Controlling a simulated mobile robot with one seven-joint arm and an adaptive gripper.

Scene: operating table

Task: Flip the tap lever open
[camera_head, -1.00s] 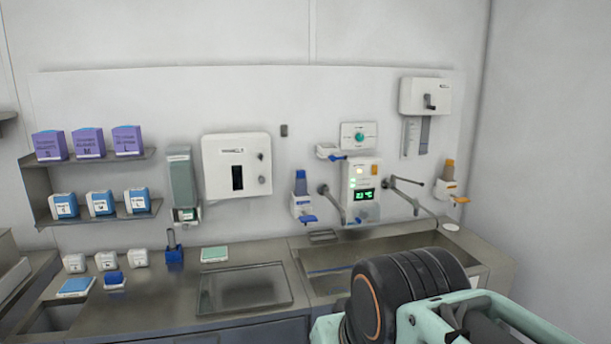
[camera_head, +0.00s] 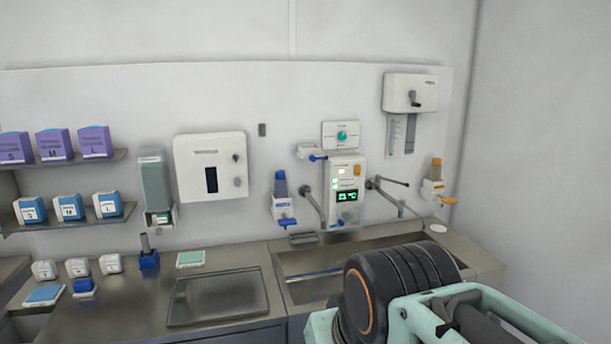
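A grey wall tap (camera_head: 392,199) is mounted to the right of the control panel, above the sink. A thin lever with a dark tip (camera_head: 404,183) points right from its base, above the spout, which slopes down to the right. A second grey spout (camera_head: 313,201) is on the panel's left side, angled down to the right. The white control panel (camera_head: 345,178) has a lit green display and an orange part at its upper right. My gripper is not in view; only dark and mint-green links of my arm show at the lower right, in front of the sink.
The steel sink basin (camera_head: 315,262) lies below the taps, partly hidden by my arm. Dispensers with blue (camera_head: 282,200) and orange (camera_head: 434,184) parts flank the taps. A steel tray area (camera_head: 218,297) and several small boxes lie to the left. The right wall is bare.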

